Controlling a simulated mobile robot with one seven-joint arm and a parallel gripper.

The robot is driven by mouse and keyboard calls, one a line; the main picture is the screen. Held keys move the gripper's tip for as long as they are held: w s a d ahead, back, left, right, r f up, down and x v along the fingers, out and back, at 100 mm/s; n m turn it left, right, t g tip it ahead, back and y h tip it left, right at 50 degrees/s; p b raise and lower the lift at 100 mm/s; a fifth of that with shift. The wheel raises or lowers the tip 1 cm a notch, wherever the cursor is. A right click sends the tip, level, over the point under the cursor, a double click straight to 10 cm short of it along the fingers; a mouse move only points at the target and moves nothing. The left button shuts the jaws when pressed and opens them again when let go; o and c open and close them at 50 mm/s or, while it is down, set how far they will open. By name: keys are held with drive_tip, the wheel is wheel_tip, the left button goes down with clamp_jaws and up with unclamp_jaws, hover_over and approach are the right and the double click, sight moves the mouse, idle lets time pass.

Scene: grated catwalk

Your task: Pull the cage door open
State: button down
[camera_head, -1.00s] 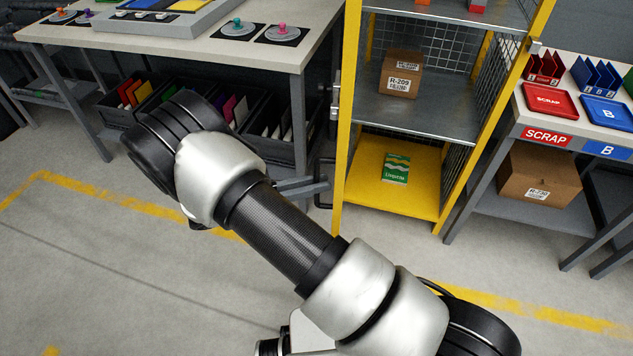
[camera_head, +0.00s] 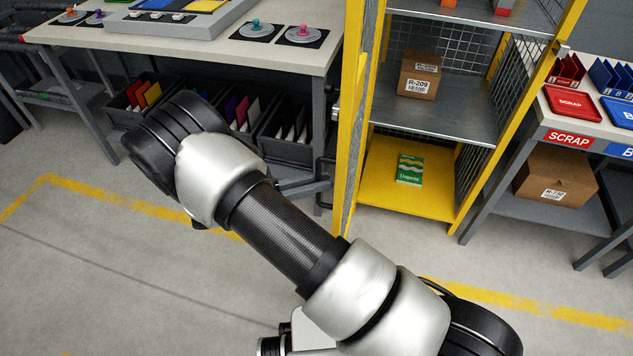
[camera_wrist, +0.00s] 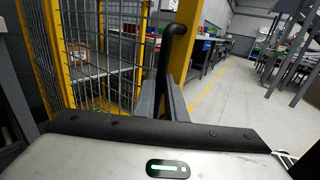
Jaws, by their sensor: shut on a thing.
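The cage door (camera_head: 350,130) has a yellow frame with wire mesh and stands open, seen nearly edge-on in the head view. Its yellow frame and mesh (camera_wrist: 112,60) also show at left in the wrist view. A black bar handle (camera_wrist: 174,48) stands out from the door; in the head view the handle (camera_head: 322,190) is at the door's left side. My gripper (camera_head: 318,185) is shut on the handle, with its fingers (camera_wrist: 163,95) on either side of the bar. My arm hides the lower part of the door in the head view.
The open cage holds a cardboard box (camera_head: 418,75) and a green packet (camera_head: 410,170). A workbench (camera_head: 318,60) with dark bins under it stands left of the door. A table with red and blue trays (camera_head: 572,103) stands at right. The front floor (camera_head: 120,270) is clear.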

drive_tip(key=shift+w+d+r, duration=0.1)
drive_tip(key=shift+w, duration=0.15)
drive_tip(key=c, duration=1.8)
unclamp_jaws()
drive_tip(key=shift+s, duration=0.1)
drive_tip(key=v, duration=1.7)
drive_tip(key=shift+a, duration=0.2)
